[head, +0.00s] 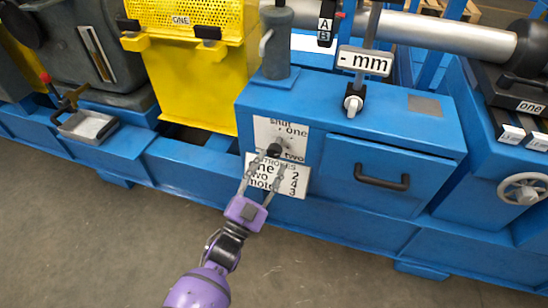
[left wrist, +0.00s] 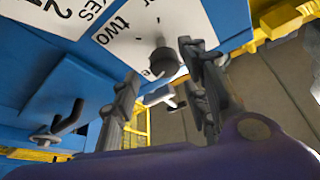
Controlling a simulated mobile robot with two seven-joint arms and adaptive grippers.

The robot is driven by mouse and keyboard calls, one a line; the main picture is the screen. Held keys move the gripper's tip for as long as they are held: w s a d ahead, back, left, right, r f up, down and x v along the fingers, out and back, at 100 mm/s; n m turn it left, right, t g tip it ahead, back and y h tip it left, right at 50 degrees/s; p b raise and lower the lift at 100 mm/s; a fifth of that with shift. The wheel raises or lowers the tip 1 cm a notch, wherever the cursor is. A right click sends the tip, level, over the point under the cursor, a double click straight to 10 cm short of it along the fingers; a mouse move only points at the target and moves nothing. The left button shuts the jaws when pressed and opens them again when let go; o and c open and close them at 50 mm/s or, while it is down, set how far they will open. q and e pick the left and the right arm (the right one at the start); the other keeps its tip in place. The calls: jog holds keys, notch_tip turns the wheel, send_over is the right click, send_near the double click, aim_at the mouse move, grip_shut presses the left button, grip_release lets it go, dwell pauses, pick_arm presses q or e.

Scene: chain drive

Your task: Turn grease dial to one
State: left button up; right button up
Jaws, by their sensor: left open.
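The grease dial is a small dark knob (head: 275,149) on a white plate (head: 265,126) marked shut, one and two, on the front of the blue cabinet. My left gripper (head: 268,164) is open just in front of the dial, its fingers pointing at it. In the left wrist view the dark knob (left wrist: 163,61) shows between and beyond the two open fingers (left wrist: 157,66). I cannot tell whether either finger touches it. The dial's setting cannot be read clearly, and part of the plate's lettering is hidden. My right gripper is not in view.
A strokes label (head: 293,186) sits just below the dial plate, partly behind my left fingers. A drawer with a black handle (head: 382,182) is to the right. A grey cylinder (head: 277,45) and a "- mm" sign (head: 364,62) stand on the cabinet. A yellow guard (head: 200,85) is left.

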pick_arm(q)
jog(key=v, duration=0.8)
jog(key=shift+s+f, duration=0.1)
jog(key=shift+s, duration=0.05)
